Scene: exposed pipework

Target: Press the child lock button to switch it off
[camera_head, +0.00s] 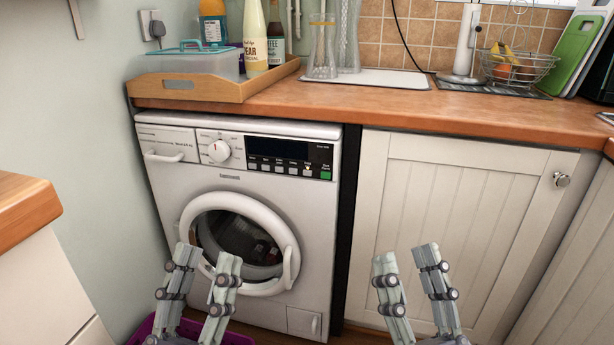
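A white washing machine (165,190) stands under the wooden counter on the left. Its dark control panel (285,151) has a row of small grey buttons (279,169) along its lower edge and a green button (325,175) at the right end. The labels are too small to read, so I cannot tell which is the child lock button or whether it is on. My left gripper (207,258) is open and empty in front of the round door. My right gripper (406,256) is open and empty in front of the white cupboard. Both appear below the panel, apart from it.
A round dial (219,151) sits left of the panel. The counter (400,104) above juts over the machine and holds a wooden tray (205,91) with bottles. A white cupboard door (455,190) is to the right. A purple tub (145,330) lies low on the left.

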